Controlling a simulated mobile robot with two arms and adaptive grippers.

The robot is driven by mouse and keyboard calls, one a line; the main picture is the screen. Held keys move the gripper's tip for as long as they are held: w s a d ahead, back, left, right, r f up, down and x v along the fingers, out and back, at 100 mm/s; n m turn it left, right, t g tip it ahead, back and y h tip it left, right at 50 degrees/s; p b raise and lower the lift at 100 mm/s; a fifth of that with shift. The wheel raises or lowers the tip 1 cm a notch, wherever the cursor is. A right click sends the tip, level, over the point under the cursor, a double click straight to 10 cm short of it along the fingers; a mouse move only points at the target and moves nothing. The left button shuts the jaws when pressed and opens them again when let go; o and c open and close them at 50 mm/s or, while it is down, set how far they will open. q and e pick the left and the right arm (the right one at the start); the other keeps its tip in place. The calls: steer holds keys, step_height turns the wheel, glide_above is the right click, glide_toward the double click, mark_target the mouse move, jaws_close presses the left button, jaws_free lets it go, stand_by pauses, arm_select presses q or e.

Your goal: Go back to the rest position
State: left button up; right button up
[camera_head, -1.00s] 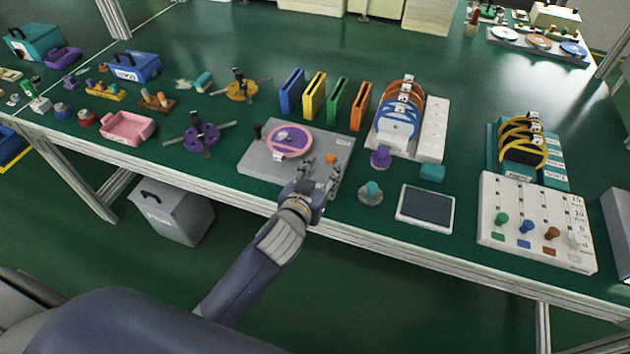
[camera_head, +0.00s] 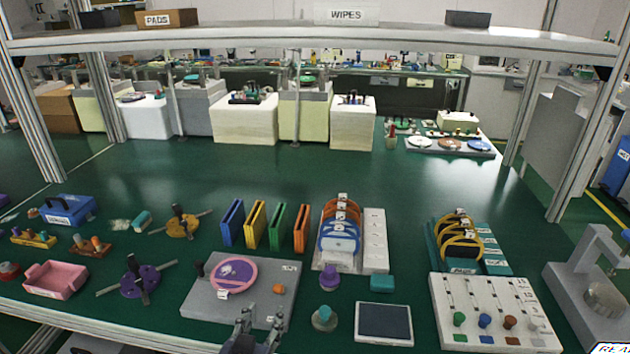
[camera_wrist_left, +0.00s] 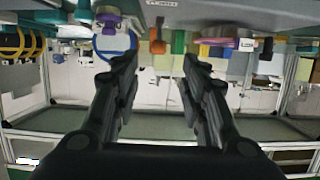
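My left gripper (camera_head: 250,325) shows at the bottom edge of the head view, by the front edge of a grey plate (camera_head: 205,303). In the left wrist view its two dark fingers (camera_wrist_left: 160,68) stand apart with nothing between them, so it is open and empty. The grey plate carries a pink and purple disc (camera_head: 233,275) and a small orange knob (camera_head: 279,289). Most of my left arm is below the head view. My right gripper is not in view.
The green bench (camera_head: 270,185) has clear room behind the coloured plates. A purple knob (camera_head: 329,278), a teal knob (camera_head: 324,318) and a dark-faced tablet (camera_head: 384,323) lie right of the grey plate. A shelf (camera_head: 240,36) spans above.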

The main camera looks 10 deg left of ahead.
arm_select(q)
steer(key=s+a+f+m+g, duration=0.1)
steer(key=s+a+f+g, duration=0.2)
steer(key=s, duration=0.5)
steer(key=s+f+g, duration=0.3)
steer(key=s+g, duration=0.1)
steer(key=s, duration=0.4)
steer(key=s+a+f+m+g, duration=0.15)
steer(key=s+f+g, duration=0.25)
steer(key=s, duration=0.4)
step_height(320, 180, down, 27)
steer(key=s+g, duration=0.1)
steer(key=s, duration=0.1)
steer(key=s+a+f+g, duration=0.1)
steer(key=s+a+f, duration=0.2)
steer(key=s+f, duration=1.2)
steer(key=shift+s+a+y, duration=0.2)
steer(key=shift+s+y, duration=0.1)
steer(key=shift+s, duration=0.55)
